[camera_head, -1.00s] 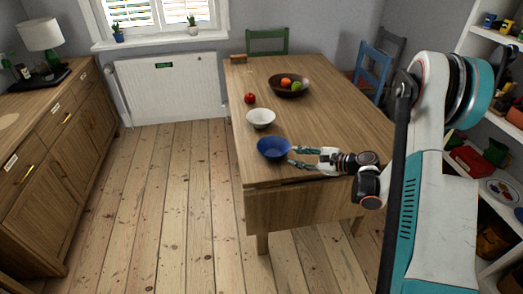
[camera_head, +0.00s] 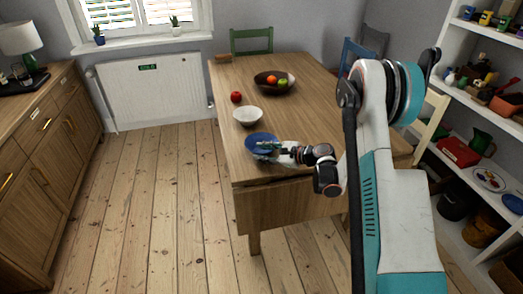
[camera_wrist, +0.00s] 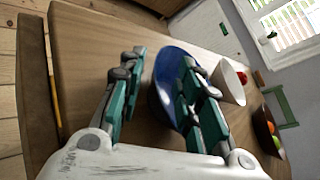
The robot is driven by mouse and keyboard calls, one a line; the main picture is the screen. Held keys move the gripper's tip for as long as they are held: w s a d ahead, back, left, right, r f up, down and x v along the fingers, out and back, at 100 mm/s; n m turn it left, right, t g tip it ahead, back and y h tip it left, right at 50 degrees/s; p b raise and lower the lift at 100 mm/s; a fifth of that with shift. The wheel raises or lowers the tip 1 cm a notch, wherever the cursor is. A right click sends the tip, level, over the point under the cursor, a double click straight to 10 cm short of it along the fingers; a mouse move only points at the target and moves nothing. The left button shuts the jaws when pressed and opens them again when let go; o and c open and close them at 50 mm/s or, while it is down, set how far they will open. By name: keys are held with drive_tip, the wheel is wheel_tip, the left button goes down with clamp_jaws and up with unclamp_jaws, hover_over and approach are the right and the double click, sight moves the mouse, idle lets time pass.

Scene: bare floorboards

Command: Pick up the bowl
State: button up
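A blue bowl (camera_head: 261,138) stands upright near the front left edge of the wooden table. My gripper (camera_head: 268,151) is at its near right side, fingers pointing left and overlapping the bowl in the head view. In the wrist view my gripper (camera_wrist: 160,68) is open, and part of the blue bowl (camera_wrist: 163,72) shows between the fingers. A dark bowl (camera_head: 262,87) holding fruit is farther back.
A red apple (camera_head: 236,97) lies left of the dark bowl. The table (camera_head: 312,115) is clear right of the bowls. A green chair (camera_head: 252,40) stands behind the table. Shelves (camera_head: 480,165) stand at right, a sideboard (camera_head: 50,140) at left. The floor between is free.

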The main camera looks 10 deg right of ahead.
sight(253, 152)
drive_tip(key=b+x, duration=0.1)
drive_tip(key=x, duration=0.2)
drive_tip(key=shift+w+a+f, duration=0.1)
drive_tip(key=shift+a+f, duration=0.05)
clamp_jaws()
